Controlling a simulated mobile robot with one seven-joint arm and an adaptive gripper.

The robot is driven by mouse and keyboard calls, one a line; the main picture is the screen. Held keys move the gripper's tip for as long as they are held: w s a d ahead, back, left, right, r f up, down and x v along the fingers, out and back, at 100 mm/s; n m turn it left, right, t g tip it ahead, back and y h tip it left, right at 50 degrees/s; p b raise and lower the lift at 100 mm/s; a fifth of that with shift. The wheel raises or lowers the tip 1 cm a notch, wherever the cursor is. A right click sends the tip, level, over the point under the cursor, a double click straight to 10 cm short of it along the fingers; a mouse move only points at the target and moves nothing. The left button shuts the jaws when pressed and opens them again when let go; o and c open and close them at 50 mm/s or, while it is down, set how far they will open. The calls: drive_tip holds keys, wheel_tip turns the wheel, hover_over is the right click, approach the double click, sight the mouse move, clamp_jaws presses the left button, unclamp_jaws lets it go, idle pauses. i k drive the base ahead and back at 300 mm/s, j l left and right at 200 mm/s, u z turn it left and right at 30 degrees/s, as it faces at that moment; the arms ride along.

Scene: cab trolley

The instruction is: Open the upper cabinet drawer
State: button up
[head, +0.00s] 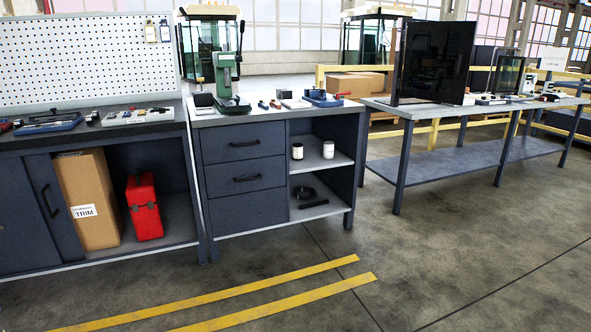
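The upper drawer (244,145) is the top one of a stack in the dark blue-grey cabinet (280,121) at the middle of the head view. Its front looks flush with the cabinet face, so it appears shut. A black bar handle (244,144) runs level across it. A second drawer (246,178) with a like handle sits below, and a third front (248,211) under that shows no handle. My gripper is not in view.
Open shelves (321,162) with small cans are right of the drawers. A green press (227,75) and tools stand on the cabinet top. A workbench (90,130) adjoins at left, a table (480,115) stands at right. The floor in front is clear, with yellow stripes (260,300).

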sight(220, 144)
drive_tip(key=i, duration=1.5)
drive_tip(key=i+z, duration=0.1)
drive_tip(key=i, duration=0.65)
drive_tip(key=i+j+z, duration=0.15)
drive_tip(key=i, duration=0.6)
